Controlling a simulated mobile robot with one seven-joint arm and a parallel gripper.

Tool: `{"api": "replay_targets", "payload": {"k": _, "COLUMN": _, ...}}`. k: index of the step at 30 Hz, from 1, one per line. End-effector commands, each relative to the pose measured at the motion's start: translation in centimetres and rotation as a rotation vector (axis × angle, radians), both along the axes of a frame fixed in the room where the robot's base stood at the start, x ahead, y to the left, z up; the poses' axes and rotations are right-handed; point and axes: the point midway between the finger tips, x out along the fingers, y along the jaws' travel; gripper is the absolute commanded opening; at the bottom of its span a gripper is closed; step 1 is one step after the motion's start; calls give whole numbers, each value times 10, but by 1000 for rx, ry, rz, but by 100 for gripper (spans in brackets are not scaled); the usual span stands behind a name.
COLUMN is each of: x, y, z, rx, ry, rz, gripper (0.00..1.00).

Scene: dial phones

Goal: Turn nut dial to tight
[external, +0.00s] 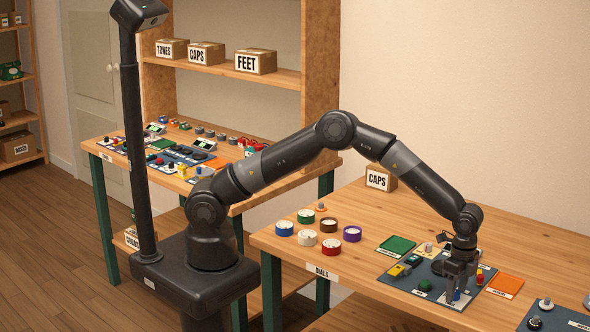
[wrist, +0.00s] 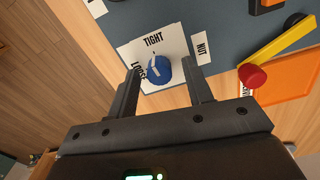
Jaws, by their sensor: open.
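The nut dial (wrist: 158,70) is a blue knob with a white pointer line on a white card labelled TIGHT (wrist: 153,40) and LOOSE. A separate NUT label (wrist: 202,49) lies beside the card. In the wrist view the white pointer line is directed up toward the word TIGHT. My gripper (wrist: 160,80) is open, with one finger on each side of the blue knob; I cannot tell whether they touch it. In the external view my gripper (external: 459,297) is low over the dark board (external: 405,284), and the blue knob shows only partly between the fingers.
A yellow lever with a red knob (wrist: 253,75) is close to the right finger in the wrist view. An orange mat (external: 504,285) and a green mat (external: 396,245) lie beside the board. Several coloured dials, such as the red one (external: 331,247), stand to the left.

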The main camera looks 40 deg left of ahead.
Motion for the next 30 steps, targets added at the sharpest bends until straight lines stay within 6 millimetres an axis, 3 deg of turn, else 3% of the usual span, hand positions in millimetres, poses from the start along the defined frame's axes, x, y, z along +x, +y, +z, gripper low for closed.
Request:
{"api": "replay_targets", "payload": {"k": 8, "x": 0, "y": -1, "z": 9, "rx": -2, "ry": -1, "rz": 0, "gripper": 47}}
{"api": "replay_targets", "payload": {"k": 21, "x": 0, "y": -1, "z": 90, "rx": -2, "ry": -1, "rz": 0, "gripper": 47}}
{"api": "replay_targets", "payload": {"k": 30, "x": 0, "y": 0, "z": 108, "rx": 0, "ry": 0, "rz": 0, "gripper": 47}}
